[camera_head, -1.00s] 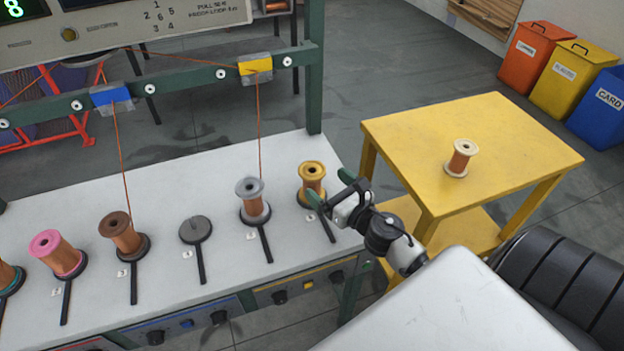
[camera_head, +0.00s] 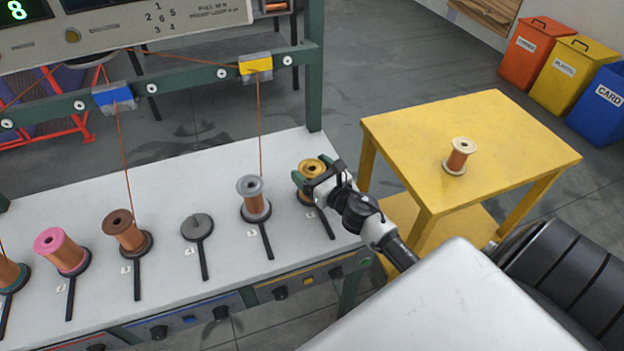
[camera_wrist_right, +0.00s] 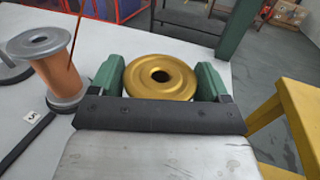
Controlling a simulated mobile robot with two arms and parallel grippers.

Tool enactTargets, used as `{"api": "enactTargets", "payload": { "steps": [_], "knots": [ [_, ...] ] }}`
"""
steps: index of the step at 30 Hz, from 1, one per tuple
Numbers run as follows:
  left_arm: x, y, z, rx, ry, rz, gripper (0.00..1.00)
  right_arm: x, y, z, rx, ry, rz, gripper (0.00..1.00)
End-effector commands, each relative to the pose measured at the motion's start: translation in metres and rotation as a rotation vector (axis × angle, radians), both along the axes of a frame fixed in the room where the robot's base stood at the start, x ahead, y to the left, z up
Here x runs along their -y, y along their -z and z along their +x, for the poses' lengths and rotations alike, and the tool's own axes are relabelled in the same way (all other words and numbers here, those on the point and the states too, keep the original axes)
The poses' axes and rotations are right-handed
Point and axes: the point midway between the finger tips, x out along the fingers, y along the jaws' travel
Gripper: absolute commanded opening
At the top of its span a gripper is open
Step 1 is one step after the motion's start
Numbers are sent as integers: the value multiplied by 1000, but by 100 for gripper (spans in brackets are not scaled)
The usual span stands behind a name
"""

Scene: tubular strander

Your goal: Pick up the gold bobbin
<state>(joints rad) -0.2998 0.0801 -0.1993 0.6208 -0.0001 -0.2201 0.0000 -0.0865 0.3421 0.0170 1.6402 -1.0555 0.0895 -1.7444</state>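The gold bobbin (camera_head: 311,168) stands on its holder at the right end of the white bench, partly hidden behind my right gripper (camera_head: 312,179). In the right wrist view the gold bobbin (camera_wrist_right: 160,77) shows its round top flange with a dark centre hole. The green fingers of my right gripper (camera_wrist_right: 159,80) are apart, one on each side of the bobbin. The fingers look very close to the flange; whether they touch it I cannot tell. My left gripper is not in view.
A silver bobbin (camera_head: 253,198) stands just left of the gold one; it also shows in the right wrist view (camera_wrist_right: 50,65). An empty holder (camera_head: 197,228), a brown bobbin (camera_head: 125,232) and a pink bobbin (camera_head: 62,250) follow leftward. A yellow table (camera_head: 430,130) with a cream-flanged bobbin (camera_head: 459,156) stands right.

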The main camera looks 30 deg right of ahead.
Motion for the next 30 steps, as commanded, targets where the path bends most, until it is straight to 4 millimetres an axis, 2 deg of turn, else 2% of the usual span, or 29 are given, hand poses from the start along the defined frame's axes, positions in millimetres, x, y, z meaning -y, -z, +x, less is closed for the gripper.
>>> {"api": "enactTargets", "payload": {
  "steps": [1,6,7,17,23,27,30],
  "knots": [
    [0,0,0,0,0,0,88,0,0,0,0,0,0,70],
    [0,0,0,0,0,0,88,0,0,0,0,0,0,44],
    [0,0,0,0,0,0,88,0,-1,0,2,0,0,41],
    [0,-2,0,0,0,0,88,0,-6,0,2,-1,-2,41],
    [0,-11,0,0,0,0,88,0,-25,0,2,-2,-5,41],
    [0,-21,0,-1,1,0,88,0,-47,0,3,-3,-8,41],
    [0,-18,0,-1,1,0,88,15,-53,-14,0,-1,-7,41]
  ]
}}
